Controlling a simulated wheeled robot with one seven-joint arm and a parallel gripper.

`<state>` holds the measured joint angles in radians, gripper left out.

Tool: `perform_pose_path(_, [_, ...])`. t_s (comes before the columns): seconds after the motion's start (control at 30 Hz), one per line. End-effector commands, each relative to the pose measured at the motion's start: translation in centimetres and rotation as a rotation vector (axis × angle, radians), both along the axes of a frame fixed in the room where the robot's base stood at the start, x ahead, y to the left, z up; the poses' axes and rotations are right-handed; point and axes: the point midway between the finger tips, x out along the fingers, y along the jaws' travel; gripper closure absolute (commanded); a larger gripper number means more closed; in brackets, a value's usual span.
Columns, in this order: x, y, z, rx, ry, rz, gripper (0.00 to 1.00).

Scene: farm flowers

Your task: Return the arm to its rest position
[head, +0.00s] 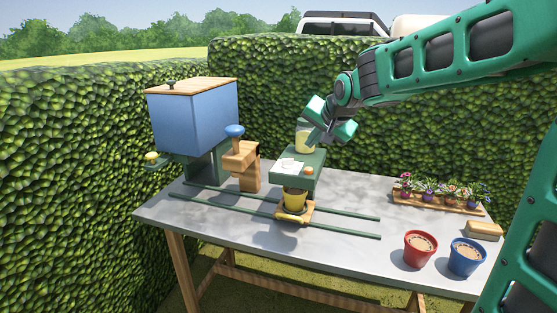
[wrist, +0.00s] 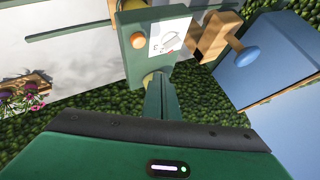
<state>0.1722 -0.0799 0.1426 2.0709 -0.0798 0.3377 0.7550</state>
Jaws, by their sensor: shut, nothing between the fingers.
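My green arm reaches in from the right in the head view. My gripper (head: 311,141) hangs at its end, shut and empty, just in front of or beside a clear jar with yellowish contents (head: 304,127). I cannot tell whether it touches the jar. The jar stands on a green stand (head: 313,160) that carries a white card and an orange knob. In the wrist view my gripper (wrist: 155,78) points at the green stand (wrist: 135,58), with its fingers together. A yellow pot (head: 294,201) sits on a wooden carriage below the stand.
A blue hopper (head: 192,122) and a blue-knobbed wooden block (head: 243,166) stand left of the jar. Rails (head: 340,229) cross the grey table (head: 215,225). Red (head: 420,249) and blue (head: 467,257) pots, a flower tray (head: 437,203) and a small wooden block (head: 484,231) are at right. Hedges (head: 400,120) enclose the table.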

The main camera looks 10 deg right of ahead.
Motion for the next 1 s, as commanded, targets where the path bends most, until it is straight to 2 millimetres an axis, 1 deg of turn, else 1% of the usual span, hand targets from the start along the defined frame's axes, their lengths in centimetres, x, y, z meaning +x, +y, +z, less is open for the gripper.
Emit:
perform_pose_path(0.07, [-0.3, -0.3, -0.1, -0.005, 0.005, -0.001, 1.0])
perform_pose_path(0.17, [-1.9, -1.6, -0.9, -0.035, 0.04, -0.006, 1.0])
perform_pose_path(0.27, [-5.5, -4.3, -2.4, -0.09, 0.115, -0.013, 1.0])
perform_pose_path(0.3, [-7.4, -5.6, -3.2, -0.115, 0.156, -0.014, 1.0])
perform_pose_path(0.37, [-10.6, -7.5, -4.4, -0.149, 0.223, -0.015, 1.0])
perform_pose_path(0.4, [-12.9, -8.6, -5.2, -0.169, 0.269, -0.012, 1.0])
perform_pose_path(0.47, [-16.4, -10.1, -6.4, -0.19, 0.339, -0.006, 1.0])
perform_pose_path(0.5, [-18.7, -10.9, -7.2, -0.198, 0.386, 0.0, 1.0])
perform_pose_path(0.57, [-22.4, -12.0, -8.4, -0.205, 0.457, 0.012, 1.0])
perform_pose_path(0.6, [-24.8, -12.5, -9.2, -0.205, 0.503, 0.024, 1.0])
perform_pose_path(0.67, [-28.4, -13.0, -10.3, -0.198, 0.569, 0.044, 1.0])
perform_pose_path(0.7, [-30.7, -13.2, -11.0, -0.189, 0.611, 0.056, 1.0])
perform_pose_path(0.8, [-35.5, -13.1, -12.5, -0.162, 0.695, 0.096, 1.0])
perform_pose_path(0.9, [-39.0, -12.8, -13.5, -0.133, 0.754, 0.13, 1.0])
perform_pose_path(1.0, [-40.9, -12.4, -14.1, -0.113, 0.786, 0.152, 1.0])
